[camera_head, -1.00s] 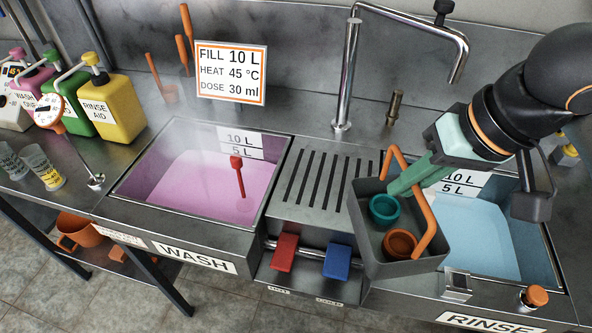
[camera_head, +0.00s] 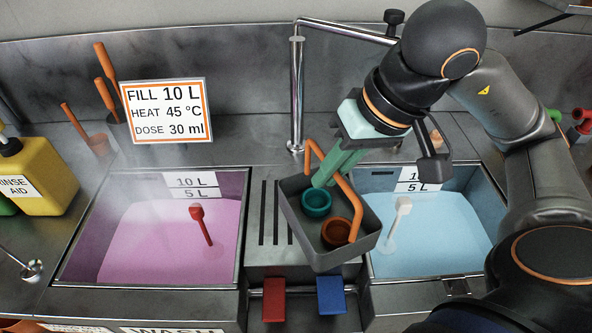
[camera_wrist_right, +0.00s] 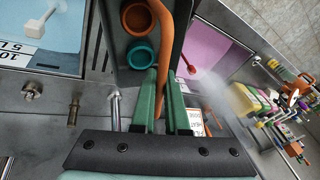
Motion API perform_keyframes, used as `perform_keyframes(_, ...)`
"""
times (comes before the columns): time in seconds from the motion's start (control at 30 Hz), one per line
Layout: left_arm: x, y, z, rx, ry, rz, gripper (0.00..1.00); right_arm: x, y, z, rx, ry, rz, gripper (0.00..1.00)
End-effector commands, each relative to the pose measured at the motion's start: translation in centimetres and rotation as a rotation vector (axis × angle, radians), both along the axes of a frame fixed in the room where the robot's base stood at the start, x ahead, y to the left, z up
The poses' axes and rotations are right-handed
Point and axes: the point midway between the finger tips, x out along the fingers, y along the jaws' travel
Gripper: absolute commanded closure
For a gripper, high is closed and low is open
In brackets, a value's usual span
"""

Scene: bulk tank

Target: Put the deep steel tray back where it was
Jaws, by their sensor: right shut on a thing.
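The deep steel tray (camera_head: 297,220) is a grey box with an orange bail handle (camera_head: 346,192). It hangs tilted over the right part of the slotted drainboard (camera_head: 266,222) and the left edge of the rinse basin. A teal cup (camera_head: 316,203) and a brown-orange cup (camera_head: 336,232) are inside it. My left gripper is not in view.
The wash basin (camera_head: 68,262) holds pink liquid and a red stick. The rinse basin (camera_head: 478,190) holds blue liquid and a white stick. Red (camera_head: 274,300) and blue (camera_head: 331,296) pedals sit in front of the drainboard. A tall faucet (camera_head: 297,95) stands behind it.

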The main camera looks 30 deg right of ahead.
Motion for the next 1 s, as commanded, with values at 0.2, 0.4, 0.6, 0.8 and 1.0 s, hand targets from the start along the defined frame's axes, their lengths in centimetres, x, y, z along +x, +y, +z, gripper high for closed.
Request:
perform_keyframes(0.2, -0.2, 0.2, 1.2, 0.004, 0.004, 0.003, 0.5, 4.6, -1.0, -2.1, 0.005, 0.007, -0.003, 1.0)
perform_keyframes(0.4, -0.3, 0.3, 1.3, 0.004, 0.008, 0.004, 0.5, 8.4, -1.8, -5.5, 0.002, 0.008, -0.002, 1.0)
perform_keyframes(0.6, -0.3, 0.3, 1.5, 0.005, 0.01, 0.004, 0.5, 10.3, -2.2, -7.6, 0.004, 0.001, -0.001, 1.0)
perform_keyframes(0.8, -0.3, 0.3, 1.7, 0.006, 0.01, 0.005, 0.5, 11.5, -2.4, -9.2, 0.003, 0.003, -0.001, 1.0)
perform_keyframes(1.0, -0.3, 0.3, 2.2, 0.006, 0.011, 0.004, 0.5, 11.3, -2.4, -11.4, 0.004, 0.003, 0.0, 1.0)
